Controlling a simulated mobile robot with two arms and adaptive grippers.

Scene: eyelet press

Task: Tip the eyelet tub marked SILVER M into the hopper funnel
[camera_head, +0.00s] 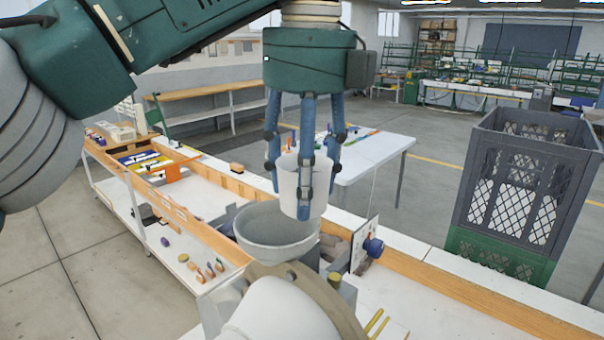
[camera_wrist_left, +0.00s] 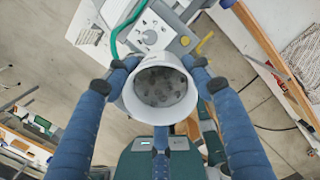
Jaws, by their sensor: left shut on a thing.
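My left gripper (camera_head: 304,207) points down from above and is shut around a white tub (camera_head: 289,183). The tub is upright or close to it, held above and slightly right of the grey hopper funnel (camera_head: 262,231). In the left wrist view I look into the tub's round mouth, and small grey pieces (camera_wrist_left: 160,88) lie inside. The blue fingers of the left gripper (camera_wrist_left: 160,70) are against the tub's sides in that view. No marking on the tub can be read. My right gripper is not in view.
A long bench with a wooden rail (camera_head: 215,238) runs under the funnel, with small coloured items on its lower shelf. A blue knob (camera_head: 373,247) sits right of the funnel. A tall grey and green crate stack (camera_head: 525,190) stands at right. A white table (camera_head: 368,157) is behind.

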